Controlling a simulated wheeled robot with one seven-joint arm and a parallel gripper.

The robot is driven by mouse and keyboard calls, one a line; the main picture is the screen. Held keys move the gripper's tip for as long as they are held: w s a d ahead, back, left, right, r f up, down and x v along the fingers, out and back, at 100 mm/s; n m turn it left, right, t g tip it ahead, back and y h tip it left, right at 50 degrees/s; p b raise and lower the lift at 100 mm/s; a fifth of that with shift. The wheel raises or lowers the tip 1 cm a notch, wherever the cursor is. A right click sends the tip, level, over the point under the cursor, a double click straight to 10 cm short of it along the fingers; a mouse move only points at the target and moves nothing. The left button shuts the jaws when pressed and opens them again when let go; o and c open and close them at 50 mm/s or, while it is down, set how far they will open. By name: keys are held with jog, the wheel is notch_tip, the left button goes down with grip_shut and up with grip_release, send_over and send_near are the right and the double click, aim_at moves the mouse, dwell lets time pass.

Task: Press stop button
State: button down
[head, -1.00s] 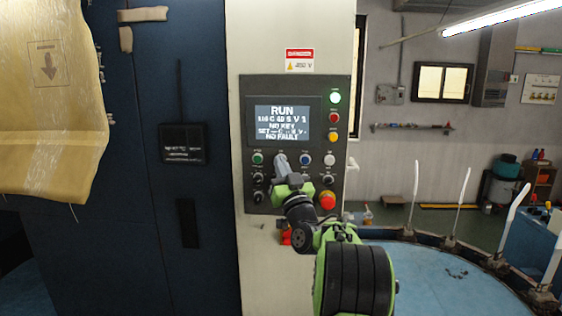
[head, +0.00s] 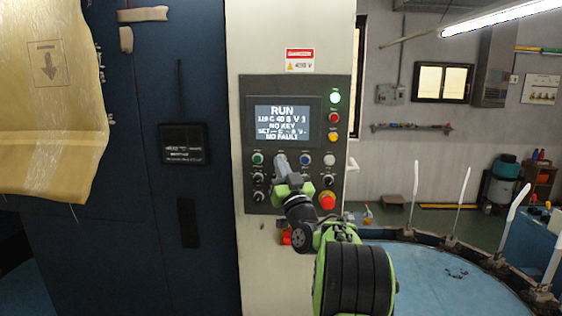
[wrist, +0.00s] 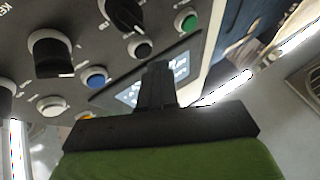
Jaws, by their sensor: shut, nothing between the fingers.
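The grey control panel (head: 248,120) stands upright ahead, with a row of buttons under its screen. The row has a green button (head: 258,159), a blue button (head: 305,160) and a white button (head: 330,160). My gripper (head: 281,160) is shut and empty, in front of the spot between green and blue. In the wrist view a dark button (wrist: 140,47) sits there, close to the shut fingertips (wrist: 157,68); I cannot tell whether they touch it. The button labels are too small to read. A red mushroom button (head: 327,200) sits lower right.
The screen (head: 282,123) reads RUN. Black knobs (head: 258,179) lie under the button row, and a large one (wrist: 50,52) shows in the wrist view. A blue cabinet (head: 200,240) stands left. A blue round table (head: 440,280) with upright white forms is at right.

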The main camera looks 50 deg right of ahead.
jog(key=shift+w+d, duration=0.3)
jog(key=shift+d, duration=0.05)
jog(key=shift+w+d, duration=0.25)
jog(key=shift+d, duration=0.05)
dwell(0.6)
dwell(0.3)
jog(key=shift+s+a+b, duration=0.55)
jog(key=shift+a+b, duration=0.1)
jog(key=shift+b, duration=0.25)
jog(key=s+a+b, duration=0.1)
jog(key=a+b, duration=0.1)
jog(key=s+a+b, duration=0.2)
